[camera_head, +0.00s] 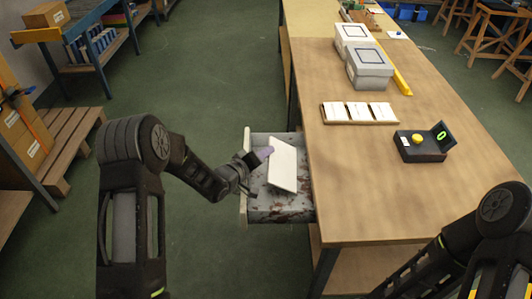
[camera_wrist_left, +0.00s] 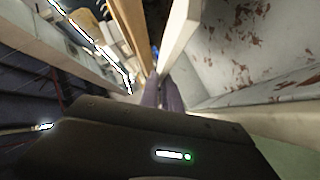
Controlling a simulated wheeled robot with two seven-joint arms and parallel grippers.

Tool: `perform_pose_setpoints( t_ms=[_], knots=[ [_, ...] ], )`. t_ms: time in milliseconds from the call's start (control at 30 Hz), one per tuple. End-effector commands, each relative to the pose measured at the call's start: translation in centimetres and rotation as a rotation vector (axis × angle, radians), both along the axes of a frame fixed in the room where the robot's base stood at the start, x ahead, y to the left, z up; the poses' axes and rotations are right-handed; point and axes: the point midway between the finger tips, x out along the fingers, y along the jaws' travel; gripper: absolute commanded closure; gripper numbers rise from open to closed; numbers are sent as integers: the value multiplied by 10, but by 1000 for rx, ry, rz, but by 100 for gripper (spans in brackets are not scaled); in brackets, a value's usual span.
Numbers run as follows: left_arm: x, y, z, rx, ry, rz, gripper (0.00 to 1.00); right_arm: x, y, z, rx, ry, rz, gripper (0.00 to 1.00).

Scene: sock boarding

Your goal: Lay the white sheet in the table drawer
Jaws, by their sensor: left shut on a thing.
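The white sheet (camera_head: 283,168) is a stiff pale rectangle, tilted, at the open table drawer (camera_head: 280,214). My left gripper (camera_head: 264,153) reaches over the drawer from the left and is shut on the sheet near its upper left edge. In the left wrist view the purple-grey fingers (camera_wrist_left: 164,93) meet the sheet (camera_wrist_left: 179,32), which shows as a narrow pale strip. The drawer's stained grey inside (camera_wrist_left: 255,50) lies to the right of it. I cannot tell whether the sheet's lower edge touches the drawer floor. My right gripper is out of view; only part of that arm shows.
The wooden table (camera_head: 365,190) stands right of the drawer. On it are a tray of white cards (camera_head: 360,112), a black box with a yellow button (camera_head: 424,145) and two white-grey boxes (camera_head: 369,68). A pallet (camera_head: 70,140) lies at left. Green floor is free between.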

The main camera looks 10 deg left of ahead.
Motion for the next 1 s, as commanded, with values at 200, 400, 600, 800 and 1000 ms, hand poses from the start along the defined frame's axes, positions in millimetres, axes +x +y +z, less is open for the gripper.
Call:
perform_pose_setpoints(
  t_ms=[200,400,600,800,1000],
  knots=[
    [0,0,-8,0,2,0,100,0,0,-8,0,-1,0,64],
    [-1,1,-10,1,8,1,91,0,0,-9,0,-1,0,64],
    [-3,1,-13,2,14,2,75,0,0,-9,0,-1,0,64],
    [-4,2,-15,2,18,2,71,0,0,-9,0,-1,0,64],
    [-4,2,-13,2,20,3,71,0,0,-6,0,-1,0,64]
  ],
)
